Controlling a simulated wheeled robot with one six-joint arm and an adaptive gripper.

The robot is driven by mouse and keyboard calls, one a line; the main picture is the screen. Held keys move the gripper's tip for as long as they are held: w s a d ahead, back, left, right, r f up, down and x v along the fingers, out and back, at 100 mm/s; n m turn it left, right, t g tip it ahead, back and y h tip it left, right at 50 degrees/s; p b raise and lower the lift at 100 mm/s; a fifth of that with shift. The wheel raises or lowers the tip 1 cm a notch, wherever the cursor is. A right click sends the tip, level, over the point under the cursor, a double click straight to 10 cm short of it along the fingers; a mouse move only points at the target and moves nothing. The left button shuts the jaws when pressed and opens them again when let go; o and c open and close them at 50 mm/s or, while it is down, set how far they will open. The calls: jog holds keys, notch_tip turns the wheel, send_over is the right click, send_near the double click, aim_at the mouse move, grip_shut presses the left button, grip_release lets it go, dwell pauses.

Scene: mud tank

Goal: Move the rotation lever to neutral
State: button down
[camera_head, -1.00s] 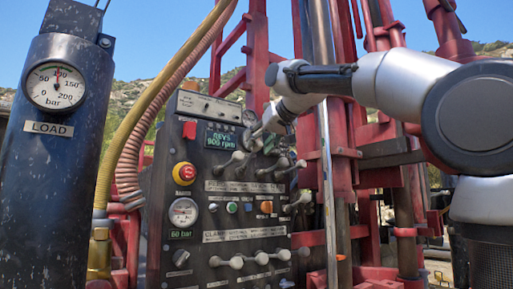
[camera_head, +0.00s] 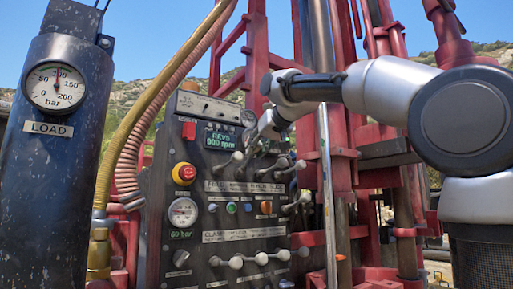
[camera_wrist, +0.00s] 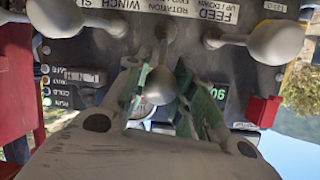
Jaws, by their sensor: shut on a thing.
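The rotation lever (camera_wrist: 160,86) has a grey ball knob and shows in the middle of the wrist view, below the word ROTATION on the panel label. That view is upside down. My gripper (camera_wrist: 167,100) has its green-padded fingers on either side of the knob and is shut on it. In the head view my gripper (camera_head: 257,132) is at the upper lever row of the dark control panel (camera_head: 165,225). It largely hides the rotation lever there, so I cannot tell the lever's exact tilt.
The feed lever (camera_head: 236,157) stands close on the left, and the winch lever (camera_head: 282,163) close on the right. A red emergency button (camera_head: 184,173), a display (camera_head: 220,136) reading 900 rpm and a lower lever row (camera_head: 262,258) share the panel. Red rig frame (camera_head: 341,180) stands to the right.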

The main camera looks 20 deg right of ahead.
jog(key=shift+s+d+f+t+y, duration=0.1)
jog(key=shift+s+f+t, duration=0.25)
jog(key=shift+f, duration=0.45)
jog(key=shift+s+d+f+t+y, duration=0.1)
jog(key=shift+s+f+t, duration=0.3)
jog(key=shift+f, duration=0.45)
jog(key=shift+s+d+f+t+y, duration=0.1)
jog(key=shift+s+f+t, duration=0.25)
jog(key=shift+f, duration=0.45)
jog(key=c, duration=1.2)
grip_release()
jog(key=shift+w, duration=0.1)
jog(key=shift+o, duration=0.2)
jog(key=shift+r, duration=0.1)
jog(key=v, duration=1.2)
